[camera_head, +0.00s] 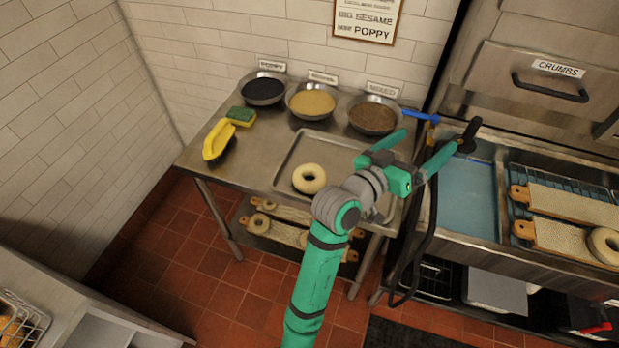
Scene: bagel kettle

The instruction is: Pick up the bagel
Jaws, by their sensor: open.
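A pale bagel (309,178) lies on a metal tray (318,147) on the steel table, near the tray's front left corner. My gripper (418,138) is to the right of the bagel and above the table's right edge, its two green fingers spread apart and empty. My green and grey arm reaches up from the bottom and covers the tray's right part. Another bagel (605,244) lies on a board at the far right.
Bowls of dark seeds (263,90), yellow seeds (312,103) and brown seeds (373,116) stand behind the tray. A yellow-handled brush (217,139) and a green sponge (241,115) lie at left. A dark hose (430,215) hangs beside the sink at right.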

